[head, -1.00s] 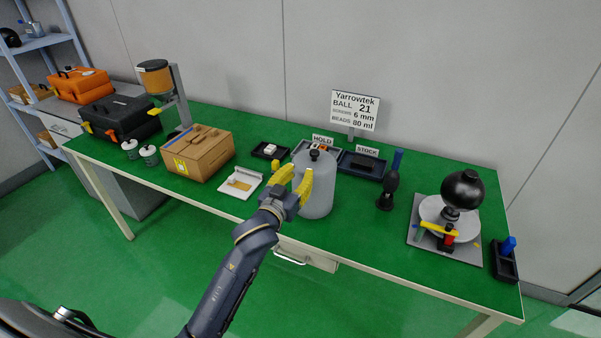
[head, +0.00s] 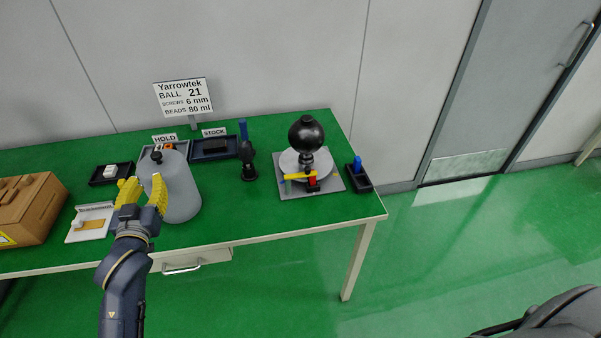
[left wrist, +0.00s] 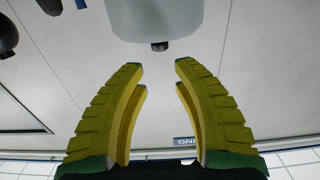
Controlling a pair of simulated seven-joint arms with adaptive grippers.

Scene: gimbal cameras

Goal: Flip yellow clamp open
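The yellow clamp (head: 300,175) appears to be the yellow bar low on the front of a stand at the right end of the table. A red part (head: 313,181) is beside it, and a black ball (head: 306,133) sits above a pale round dish (head: 291,163). The bar lies roughly level; whether it is latched is too small to tell. My left gripper (head: 141,187) has yellow fingers, is open and empty, and is in front of a grey canister (head: 180,192), well left of the clamp. The left wrist view shows the fingers (left wrist: 160,72) apart with nothing between them.
A black bulb-topped object (head: 247,160) stands between canister and stand. A dark tray with a blue-handled item (head: 357,166) is right of the stand, near the table's edge. A cardboard box (head: 28,205) is at left. Open floor lies beyond the table's right end.

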